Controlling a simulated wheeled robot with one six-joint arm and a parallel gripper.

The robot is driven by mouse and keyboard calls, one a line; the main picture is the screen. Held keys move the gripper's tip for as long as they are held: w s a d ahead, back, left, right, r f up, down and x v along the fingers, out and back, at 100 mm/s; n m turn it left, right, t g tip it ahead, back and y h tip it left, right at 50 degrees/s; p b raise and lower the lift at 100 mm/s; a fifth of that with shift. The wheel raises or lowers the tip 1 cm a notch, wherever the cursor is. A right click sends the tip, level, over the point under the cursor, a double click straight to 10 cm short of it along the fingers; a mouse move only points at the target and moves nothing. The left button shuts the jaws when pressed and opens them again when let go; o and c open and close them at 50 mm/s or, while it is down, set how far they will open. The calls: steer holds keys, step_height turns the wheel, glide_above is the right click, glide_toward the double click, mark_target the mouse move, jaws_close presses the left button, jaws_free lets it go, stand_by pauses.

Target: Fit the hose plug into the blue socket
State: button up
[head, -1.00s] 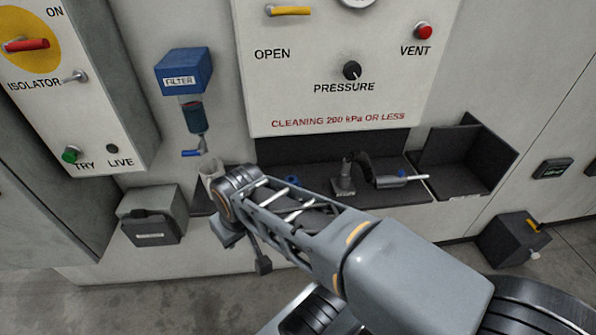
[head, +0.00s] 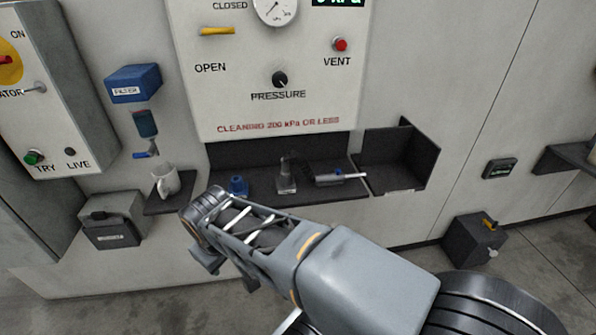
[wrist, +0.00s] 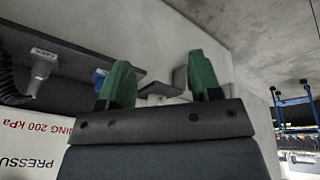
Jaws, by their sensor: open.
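The blue socket (head: 237,186) sits on the dark shelf below the panel, at the left end of the tray. It also shows in the wrist view (wrist: 100,77), left of the fingers. A grey fitting, apparently the hose plug (head: 285,183), stands to its right. In the wrist view the fitting (wrist: 43,66) has a label and a black ribbed hose beside it. My gripper (wrist: 161,75) is open, with two green fingers spread apart and no plug between them. In the head view my arm reaches left, in front of the shelf, and its fingers are not clear.
A grey tool with a blue part (head: 330,180) lies right of the plug. A dark open bin (head: 410,165) is further right. A dark box (head: 112,230) juts out at lower left.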

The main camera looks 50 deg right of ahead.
steer(key=w+d+f+n+g+h+b, duration=0.2)
steer(key=d+f+n+h+b, duration=0.15)
steer(key=d, duration=0.25)
steer(key=n+h+b, duration=0.6)
steer(key=n+h, duration=0.7)
steer(key=n, duration=0.1)
glide_toward(282, 163)
steer(key=shift+t, duration=0.3)
steer(key=d, duration=0.7)
steer(key=shift+w+d, duration=0.1)
steer(key=shift+w, duration=0.1)
steer(key=shift+n, duration=0.25)
steer(key=shift+w+d+f+p, duration=0.1)
steer(key=shift+d+p, duration=0.05)
steer(key=shift+d, duration=1.35)
steer(key=shift+w+d+f+p, duration=0.1)
steer(key=shift+d+p, duration=0.05)
steer(key=shift+d, duration=1.35)
steer(key=c, duration=1.1)
